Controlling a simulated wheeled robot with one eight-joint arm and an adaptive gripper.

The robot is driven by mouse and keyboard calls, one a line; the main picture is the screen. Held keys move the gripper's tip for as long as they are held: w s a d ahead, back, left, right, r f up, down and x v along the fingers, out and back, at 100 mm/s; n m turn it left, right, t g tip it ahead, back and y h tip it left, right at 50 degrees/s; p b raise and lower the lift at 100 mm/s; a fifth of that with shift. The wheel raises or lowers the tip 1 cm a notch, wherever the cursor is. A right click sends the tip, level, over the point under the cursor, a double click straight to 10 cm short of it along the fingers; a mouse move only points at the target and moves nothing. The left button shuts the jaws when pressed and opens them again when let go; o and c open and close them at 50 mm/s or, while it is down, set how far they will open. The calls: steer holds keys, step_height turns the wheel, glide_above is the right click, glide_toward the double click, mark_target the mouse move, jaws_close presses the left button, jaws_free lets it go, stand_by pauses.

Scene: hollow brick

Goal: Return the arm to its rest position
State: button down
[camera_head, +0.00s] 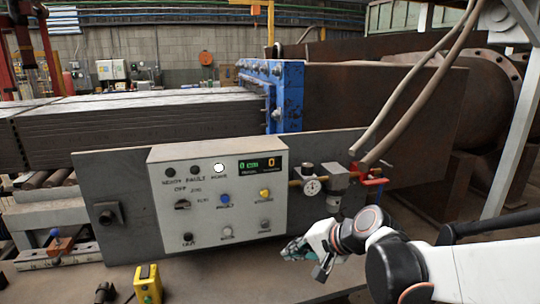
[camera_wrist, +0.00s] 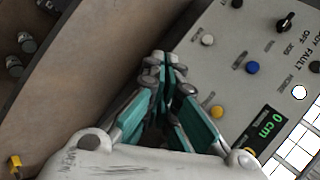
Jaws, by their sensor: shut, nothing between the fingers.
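My arm reaches in from the right in the head view, with its white and dark links bent in front of the machine. My gripper (camera_head: 301,251) is low, in front of and below the right end of the control panel (camera_head: 210,222). In the wrist view, my gripper (camera_wrist: 165,62) has its teal fingers together at the tips, with nothing between them. The panel shows there too (camera_wrist: 232,60), with its buttons and a green display (camera_wrist: 264,133) reading 0 cm. Clear space shows between the gripper and the panel in the head view.
A pressure gauge (camera_head: 312,187) and red valve (camera_head: 369,174) with hoses stand right of the panel, above my gripper. A yellow box (camera_head: 148,284) sits at the front left. Stacked grey slabs (camera_head: 140,128) and a blue clamp frame (camera_head: 288,95) lie behind. The front surface is mostly bare.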

steer(key=s+d+n+h, duration=0.3)
steer(key=s+d, duration=0.4)
steer(key=s, duration=0.3)
steer(key=s+d+r+n+h, duration=0.1)
steer(key=s+d+n+h, duration=0.3)
steer(key=s+d, duration=0.3)
steer(key=s, duration=0.3)
steer(key=shift+s+r, duration=0.25)
steer(key=shift+s, duration=0.15)
